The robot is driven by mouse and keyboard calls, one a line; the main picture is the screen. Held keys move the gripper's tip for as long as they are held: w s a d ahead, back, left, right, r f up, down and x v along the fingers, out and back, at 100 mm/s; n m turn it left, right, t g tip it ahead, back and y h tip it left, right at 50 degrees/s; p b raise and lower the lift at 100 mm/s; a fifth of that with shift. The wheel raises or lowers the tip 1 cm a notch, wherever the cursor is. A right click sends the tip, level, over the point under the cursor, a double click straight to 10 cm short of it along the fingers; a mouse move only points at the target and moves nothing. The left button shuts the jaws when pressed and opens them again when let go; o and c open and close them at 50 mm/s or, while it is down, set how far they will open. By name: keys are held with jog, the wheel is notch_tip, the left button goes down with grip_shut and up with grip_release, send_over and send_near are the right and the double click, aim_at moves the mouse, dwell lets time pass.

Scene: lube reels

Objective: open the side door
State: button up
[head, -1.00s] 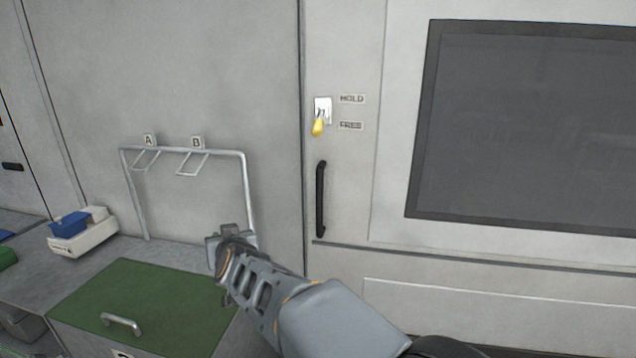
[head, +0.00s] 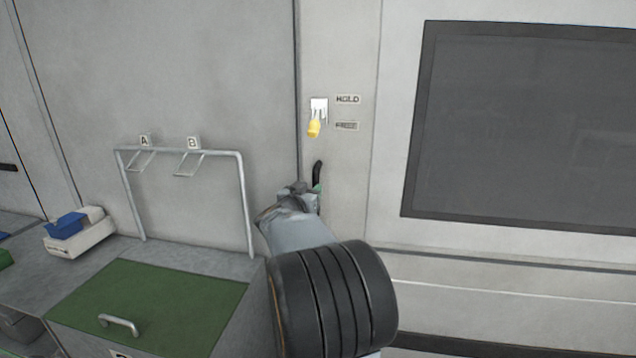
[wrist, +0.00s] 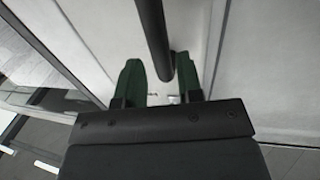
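The side door is a pale grey panel with a large dark window (head: 520,125). Its black vertical bar handle (head: 317,172) shows only at its top in the head view; my arm hides the rest. My gripper (head: 305,190) is at the handle. In the wrist view the black handle (wrist: 154,38) runs down to between the two green fingertips of my gripper (wrist: 160,75). The fingers stand apart, with a gap beside the bar, so the gripper looks open around it. A yellow-tipped lever (head: 314,128) above the handle points down, beside the FREE label (head: 346,126).
A metal rack (head: 185,152) with hooks marked A and B stands left of the door. A green lid (head: 165,300) with a metal handle lies in front of it.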

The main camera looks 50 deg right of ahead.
jog(key=shift+p+x, duration=0.3)
jog(key=shift+x, duration=2.7)
grip_shut()
